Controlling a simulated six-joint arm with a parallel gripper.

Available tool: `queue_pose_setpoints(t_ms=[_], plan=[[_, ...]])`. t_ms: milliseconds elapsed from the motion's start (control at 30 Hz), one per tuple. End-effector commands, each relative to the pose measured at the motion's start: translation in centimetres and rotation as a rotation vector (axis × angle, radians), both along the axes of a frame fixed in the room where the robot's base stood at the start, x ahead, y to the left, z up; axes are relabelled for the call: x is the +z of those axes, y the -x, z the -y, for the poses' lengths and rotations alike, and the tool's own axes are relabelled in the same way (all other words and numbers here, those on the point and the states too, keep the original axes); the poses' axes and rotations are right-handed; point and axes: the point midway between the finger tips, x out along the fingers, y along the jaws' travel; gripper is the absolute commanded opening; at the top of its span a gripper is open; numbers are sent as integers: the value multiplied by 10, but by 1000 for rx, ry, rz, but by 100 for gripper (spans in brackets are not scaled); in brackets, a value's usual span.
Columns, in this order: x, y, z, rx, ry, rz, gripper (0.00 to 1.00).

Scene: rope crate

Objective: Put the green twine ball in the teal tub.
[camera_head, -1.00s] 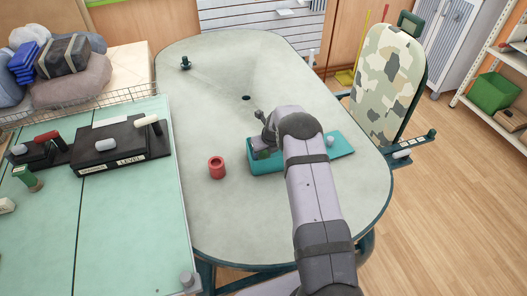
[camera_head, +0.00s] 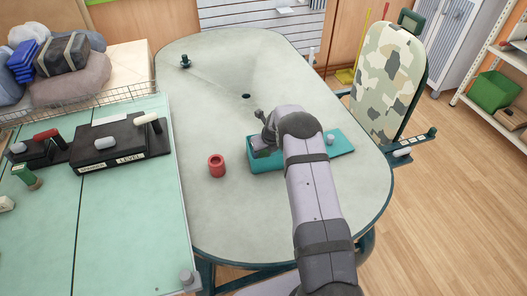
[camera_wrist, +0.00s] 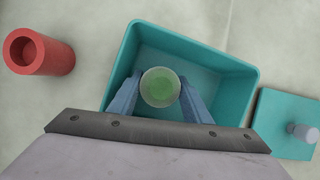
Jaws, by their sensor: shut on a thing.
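The teal tub (camera_head: 257,163) stands on the grey table, mostly behind my arm in the head view. The wrist view looks down into the open tub (camera_wrist: 246,80). The green twine ball (camera_wrist: 160,87) is between my fingers there, over the tub's inside. My gripper (camera_wrist: 160,92) is shut on the ball, with a blue-grey finger on each side. I cannot tell whether the ball touches the tub floor. In the head view the arm hides most of the gripper and the ball.
A red hollow cylinder (camera_head: 217,166) stands left of the tub. A flat teal lid (camera_head: 338,143) with a grey knob lies right of it. The table (camera_head: 230,215) is clear in front. A dark hole (camera_head: 246,97) is farther back.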

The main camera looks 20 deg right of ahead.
Motion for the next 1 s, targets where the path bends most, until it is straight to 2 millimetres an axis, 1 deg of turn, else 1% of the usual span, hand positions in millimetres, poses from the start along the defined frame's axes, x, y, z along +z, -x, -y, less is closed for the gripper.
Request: queue_pose_setpoints(t_ms=[333, 367, 400, 433, 467, 867, 1000], plan=[[-5, 0, 0, 0, 0, 1, 13], [-5, 0, 0, 0, 0, 1, 46], [-5, 0, 0, 0, 0, 1, 56], [-5, 0, 0, 0, 0, 1, 63], [-5, 0, 0, 0, 0, 1, 66], [-5, 0, 0, 0, 0, 0, 66], [-2, 1, 0, 0, 0, 1, 66]])
